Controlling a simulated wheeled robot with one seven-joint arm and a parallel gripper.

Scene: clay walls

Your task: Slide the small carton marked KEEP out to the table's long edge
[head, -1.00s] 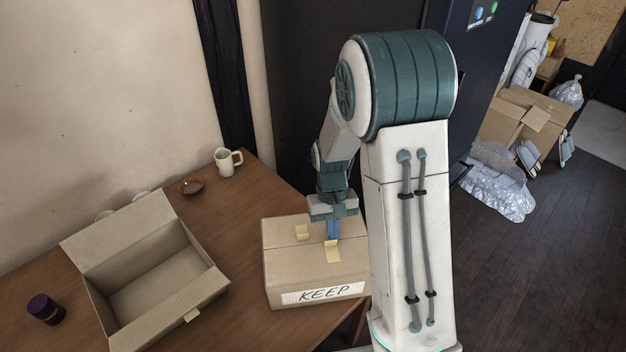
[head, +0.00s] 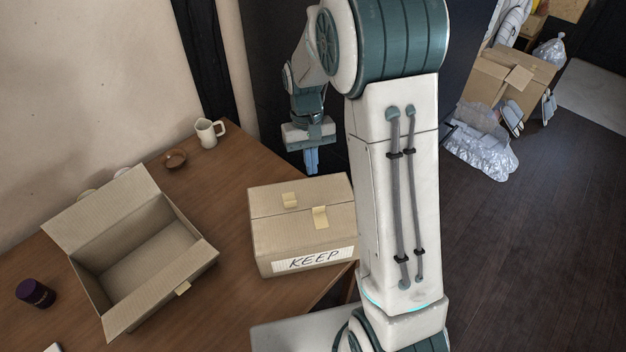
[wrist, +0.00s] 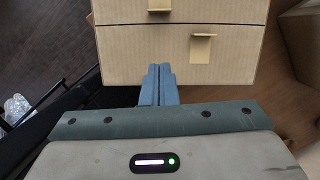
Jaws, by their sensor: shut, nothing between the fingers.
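The small carton marked KEEP (head: 303,226) is closed and upright on the brown wooden table (head: 215,245), close to its right-hand edge. Its label faces the front, and two strips of tan tape show on its top. My gripper (head: 312,168) is shut and empty, its fingers pointing down just beyond the carton's back side in the head view. In the wrist view my gripper (wrist: 159,72) shows its fingers together by the near side of the carton top (wrist: 235,45). Whether the fingertips touch the carton cannot be told.
A large open carton (head: 130,255) stands left of the KEEP carton with table surface between them. A white mug (head: 207,133), a brown dish (head: 174,159) and a dark purple jar (head: 35,293) are also on the table. A dark cabinet stands behind.

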